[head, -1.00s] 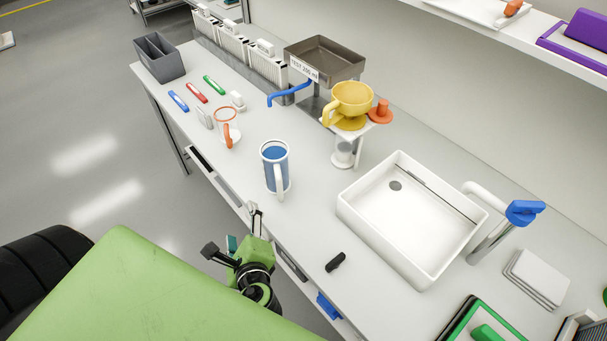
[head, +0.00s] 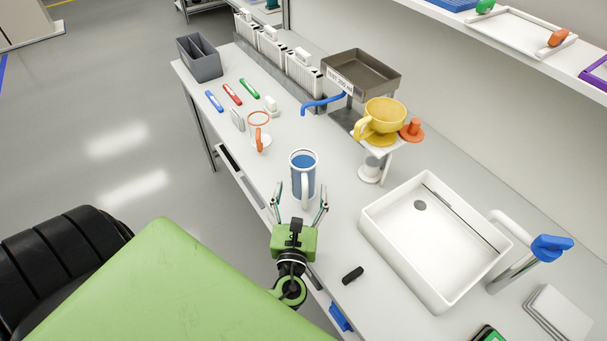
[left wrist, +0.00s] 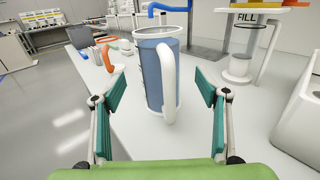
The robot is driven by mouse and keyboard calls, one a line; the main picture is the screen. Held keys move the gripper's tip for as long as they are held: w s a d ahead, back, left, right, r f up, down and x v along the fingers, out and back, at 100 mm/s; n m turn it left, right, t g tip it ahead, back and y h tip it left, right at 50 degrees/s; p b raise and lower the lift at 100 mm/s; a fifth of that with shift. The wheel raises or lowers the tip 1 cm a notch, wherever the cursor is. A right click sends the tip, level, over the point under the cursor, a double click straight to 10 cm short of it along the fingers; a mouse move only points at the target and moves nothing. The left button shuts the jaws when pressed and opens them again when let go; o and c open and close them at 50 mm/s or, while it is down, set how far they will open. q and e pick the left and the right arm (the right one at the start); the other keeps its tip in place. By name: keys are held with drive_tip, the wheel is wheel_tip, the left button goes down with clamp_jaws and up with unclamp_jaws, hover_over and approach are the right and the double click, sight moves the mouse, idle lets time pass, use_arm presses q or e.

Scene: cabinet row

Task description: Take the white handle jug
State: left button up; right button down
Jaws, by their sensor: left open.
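The white handle jug (head: 302,172) stands upright on the counter near its front edge, with blue contents showing. Its white handle faces my left gripper. In the left wrist view the jug (left wrist: 154,75) is just ahead, between the lines of the two fingers, with the handle toward the camera. My left gripper (head: 300,200) is open and empty, its fingers spread to either side of the handle in the head view. In the left wrist view the fingers (left wrist: 161,92) show a gap to the jug on both sides. I do not see my right gripper.
A white basin (head: 420,245) and a black object (head: 352,275) lie to the right. A yellow cup (head: 385,117) sits on a stand behind the jug. An orange-handled strainer (head: 259,136) and several pens lie to the left. Counter around the jug is clear.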

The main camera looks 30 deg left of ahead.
sight(303, 174)
use_arm(q)
drive_tip(key=p+x, duration=0.1)
drive_tip(key=x, duration=0.4)
drive_tip(key=shift+w+a+r+p, duration=0.2)
drive_tip(key=shift+w+p, duration=0.15)
drive_tip(key=shift+p, duration=0.05)
drive_tip(key=shift+w+a+f, duration=0.1)
drive_tip(key=shift+w+a, duration=0.05)
drive_tip(key=shift+w, duration=0.1)
drive_tip(key=c, duration=1.7)
drive_tip(key=shift+r, duration=0.25)
